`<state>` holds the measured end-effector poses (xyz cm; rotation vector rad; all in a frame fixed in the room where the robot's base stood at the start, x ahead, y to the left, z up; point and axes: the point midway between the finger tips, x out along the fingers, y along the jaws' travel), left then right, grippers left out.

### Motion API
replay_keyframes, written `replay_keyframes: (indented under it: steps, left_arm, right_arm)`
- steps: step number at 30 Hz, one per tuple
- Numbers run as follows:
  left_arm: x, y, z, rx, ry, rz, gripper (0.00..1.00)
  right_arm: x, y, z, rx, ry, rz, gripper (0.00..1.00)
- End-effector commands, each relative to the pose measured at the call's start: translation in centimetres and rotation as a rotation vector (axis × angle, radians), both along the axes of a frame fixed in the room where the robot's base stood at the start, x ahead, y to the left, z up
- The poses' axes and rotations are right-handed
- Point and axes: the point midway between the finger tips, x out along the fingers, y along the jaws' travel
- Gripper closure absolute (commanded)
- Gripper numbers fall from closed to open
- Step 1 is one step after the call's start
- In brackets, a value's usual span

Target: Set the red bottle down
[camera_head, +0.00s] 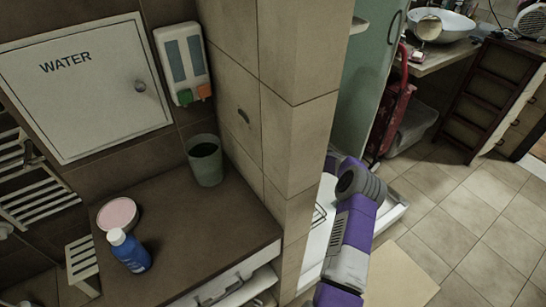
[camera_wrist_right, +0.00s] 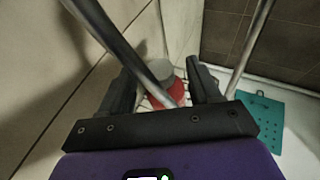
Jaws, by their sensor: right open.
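The red bottle (camera_wrist_right: 174,92), with a pale grey cap, shows in the right wrist view between and beyond the fingers of my right gripper (camera_wrist_right: 158,70). The fingers are apart. A metal bar crosses in front of the bottle, and part of its body is hidden. It appears to stand at a wire rack, but its base is not clear. In the head view my right arm reaches behind the tiled wall corner, and neither its gripper nor the red bottle shows there. My left gripper is in neither view.
The tiled wall (camera_head: 297,150) stands close beside my right arm. A white shower tray (camera_head: 392,212) lies below it. Metal bars (camera_wrist_right: 250,45) and a teal perforated piece (camera_wrist_right: 262,115) are near the right gripper. A blue bottle (camera_head: 129,252) and a cup (camera_head: 205,162) stand on the brown counter (camera_head: 215,225).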

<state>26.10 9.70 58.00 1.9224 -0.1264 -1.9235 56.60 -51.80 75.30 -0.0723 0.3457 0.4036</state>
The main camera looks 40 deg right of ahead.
Motion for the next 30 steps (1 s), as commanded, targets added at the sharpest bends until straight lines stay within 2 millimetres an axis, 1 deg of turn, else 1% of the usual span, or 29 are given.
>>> replay_keyframes:
  steps: [1,6,9,13,18,30]
  left_arm:
    - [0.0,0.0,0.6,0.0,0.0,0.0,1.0]
    - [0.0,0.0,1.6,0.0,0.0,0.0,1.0]
    - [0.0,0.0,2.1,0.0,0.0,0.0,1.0]
    - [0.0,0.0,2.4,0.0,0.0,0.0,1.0]
    - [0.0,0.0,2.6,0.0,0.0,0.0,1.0]
    - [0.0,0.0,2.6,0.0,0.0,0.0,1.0]
  right_arm:
    - [-1.1,-0.6,0.7,0.0,0.002,-0.004,0.37]
    - [-4.3,-1.9,2.0,0.0,0.002,-0.004,0.37]
    - [-6.0,-2.6,2.6,-0.001,0.002,-0.002,0.37]
    - [-7.6,-3.3,3.2,0.001,0.002,-0.002,0.37]
    - [-8.6,-3.7,3.5,0.0,0.001,0.0,0.37]
    - [-8.7,-3.7,3.5,0.001,0.0,0.0,0.37]
